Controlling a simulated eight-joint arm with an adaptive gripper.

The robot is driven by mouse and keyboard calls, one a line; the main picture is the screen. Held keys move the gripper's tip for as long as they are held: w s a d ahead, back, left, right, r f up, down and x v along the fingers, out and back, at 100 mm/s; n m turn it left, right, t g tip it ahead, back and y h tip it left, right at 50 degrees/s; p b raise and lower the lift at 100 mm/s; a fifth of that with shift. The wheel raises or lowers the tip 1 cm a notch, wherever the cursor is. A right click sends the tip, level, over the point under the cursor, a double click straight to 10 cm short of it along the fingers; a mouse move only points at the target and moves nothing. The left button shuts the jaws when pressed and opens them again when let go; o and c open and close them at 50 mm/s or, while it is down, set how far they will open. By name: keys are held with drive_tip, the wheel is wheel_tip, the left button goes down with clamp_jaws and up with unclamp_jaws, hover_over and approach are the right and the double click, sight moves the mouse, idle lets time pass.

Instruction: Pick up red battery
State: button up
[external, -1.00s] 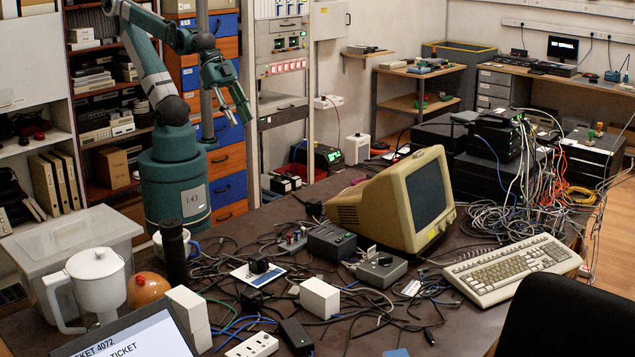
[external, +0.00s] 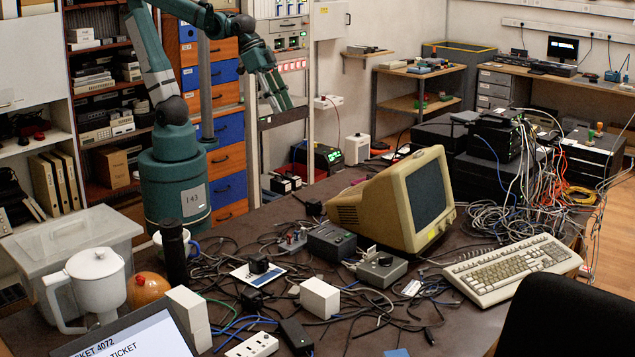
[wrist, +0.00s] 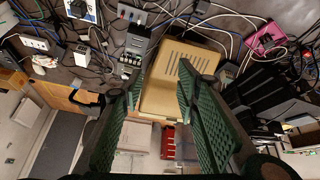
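I cannot pick out a red battery for certain in either view. A small red object (wrist: 168,139) shows between the fingers low in the wrist view; I cannot tell what it is. My gripper (external: 279,102) is raised in the external view, above the back of the cluttered table and left of the beige monitor (external: 385,207). In the wrist view my gripper (wrist: 160,75) has its two green fingers well apart with nothing held between them. The beige monitor's casing (wrist: 180,80) lies beyond the fingers there.
Cables cover much of the brown table (external: 400,325). A grey control box (external: 330,240), a white box (external: 319,297) and a keyboard (external: 513,268) lie on it. A white jug (external: 97,283) and a clear bin (external: 75,250) are at left. A pink object (wrist: 266,38) shows in the wrist view.

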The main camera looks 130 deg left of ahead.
drive_tip(key=w+a+f+n+g, duration=0.1)
drive_tip(key=w+a+n, duration=0.1)
drive_tip(key=w+a, duration=0.5)
drive_tip(key=w+a+n+g, duration=0.1)
drive_tip(key=w+a+n, duration=0.15)
drive_tip(key=a, duration=0.85)
drive_tip(key=w+a+f+n+g, duration=0.1)
drive_tip(key=w+a+f+n, duration=0.15)
drive_tip(key=a, duration=0.65)
drive_tip(key=w+a+f+n, duration=0.15)
drive_tip(key=a+f, duration=0.25)
drive_tip(key=a, duration=0.5)
drive_tip(key=n+g+h, duration=0.1)
drive_tip(key=n+g, duration=0.2)
drive_tip(key=n, duration=0.3)
hover_over(395, 160)
wheel_tip(395, 160, down, 25)
drive_tip(key=shift+w+d+r+p, duration=0.15)
drive_tip(key=shift+p, duration=0.15)
drive_tip(key=shift+s+a+f, duration=0.3)
drive_tip(key=shift+f, duration=0.05)
drive_tip(key=shift+f, duration=1.3)
